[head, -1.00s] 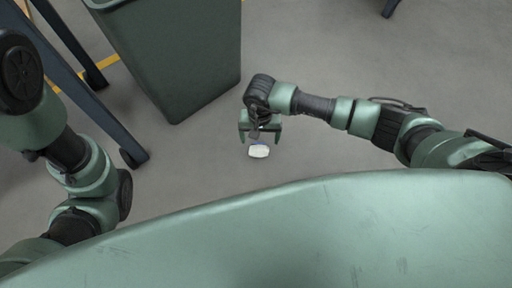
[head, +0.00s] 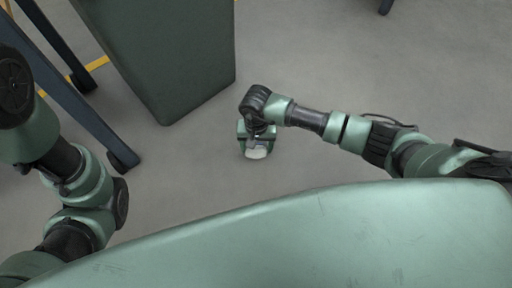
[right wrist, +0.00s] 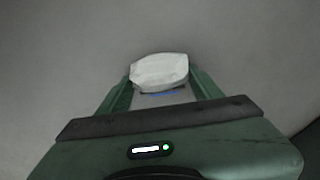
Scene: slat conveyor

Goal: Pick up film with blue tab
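The film (head: 257,153) is a small whitish packet with rounded ends, low over or on the grey floor.
A large dark green bin (head: 165,55) stands behind and left of the right gripper. A dark table leg (head: 75,105) ends on a caster at the left. The grey floor right of the bin is clear.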

